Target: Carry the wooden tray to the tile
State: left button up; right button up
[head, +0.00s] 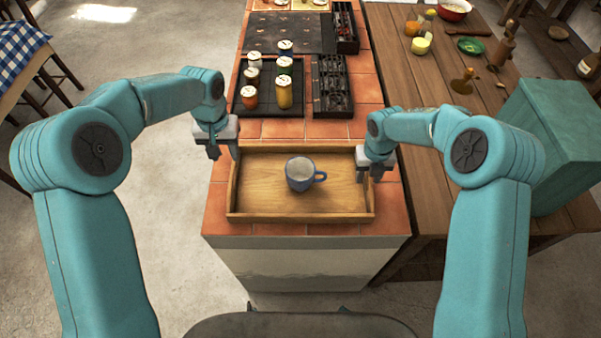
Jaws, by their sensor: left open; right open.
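The wooden tray (335,205) lies on the near end of a counter topped with terracotta tiles (217,205). A blue-grey mug (299,174) stands upright in it, a little right of its middle, handle to the right. My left gripper (226,150) is open at the tray's left side, near its far left corner. My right gripper (369,173) is open at the tray's right side. Both point down. I cannot tell whether either one touches the tray. Which tile the task means is not clear from this view.
A strip of bare tiles lies just behind the tray.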

notch_tip(320, 180, up, 10)
jog(key=shift+r, duration=0.25)
pick_arm(q)
jog(key=shift+s, duration=0.1)
pick_arm(e)
jog(key=shift+s, duration=0.1)
dwell(0.4)
